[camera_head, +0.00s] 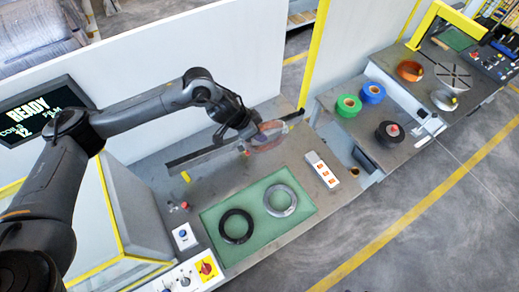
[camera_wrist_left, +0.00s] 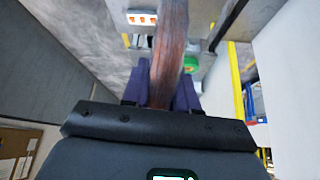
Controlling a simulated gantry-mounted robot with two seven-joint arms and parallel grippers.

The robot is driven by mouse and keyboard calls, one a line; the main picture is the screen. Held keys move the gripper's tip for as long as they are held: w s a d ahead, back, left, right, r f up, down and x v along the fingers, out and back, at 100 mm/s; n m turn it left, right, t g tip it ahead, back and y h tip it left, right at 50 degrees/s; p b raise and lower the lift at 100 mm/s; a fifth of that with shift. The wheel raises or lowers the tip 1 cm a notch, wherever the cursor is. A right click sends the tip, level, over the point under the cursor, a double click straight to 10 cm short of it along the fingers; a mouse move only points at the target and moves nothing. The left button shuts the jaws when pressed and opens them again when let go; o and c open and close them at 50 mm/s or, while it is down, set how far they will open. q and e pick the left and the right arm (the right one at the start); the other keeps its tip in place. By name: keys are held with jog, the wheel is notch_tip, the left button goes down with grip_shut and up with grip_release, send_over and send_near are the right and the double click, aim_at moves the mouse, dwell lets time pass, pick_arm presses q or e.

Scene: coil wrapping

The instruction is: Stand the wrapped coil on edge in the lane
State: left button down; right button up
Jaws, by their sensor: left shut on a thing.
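The wrapped coil (camera_head: 270,137) is a reddish-brown ring with a glossy, see-through look, at the back of the workbench in the head view. My left gripper (camera_head: 250,142) is shut on its near-left side. In the left wrist view the coil (camera_wrist_left: 169,50) shows edge-on as a coppery band between the two purple fingers (camera_wrist_left: 163,92). The lane (camera_head: 200,156) is marked by dark rails along the back of the bench. The coil overlaps the rails' right part; whether it touches the lane floor I cannot tell. My right gripper is out of view.
A green mat (camera_head: 255,220) holds a black ring (camera_head: 236,226) and a silver-grey ring (camera_head: 280,201). A white box with orange marks (camera_head: 322,170) lies right of it. A white wall (camera_head: 190,75) stands behind. Green, blue and black rolls sit on the right-hand bench (camera_head: 340,125).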

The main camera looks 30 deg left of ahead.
pick_arm(q)
jog(key=s+a+f+b, duration=0.1)
jog(key=s+a+f, duration=0.2)
jog(key=a, duration=0.7)
jog(key=s+a+f+n+t+b, duration=0.1)
jog(key=s+a+f, duration=0.3)
jog(key=a, duration=0.7)
jog(key=s+a+f+n+b, duration=0.1)
jog(key=s+a+f, duration=0.3)
jog(key=a+f, duration=0.3)
jog(key=a, duration=0.4)
jog(key=shift+s+t, duration=0.2)
jog(key=shift+t, duration=0.1)
jog(key=shift+f, duration=0.1)
notch_tip(320, 180, down, 9)
jog(key=b, duration=0.5)
jog(key=shift+s, duration=0.1)
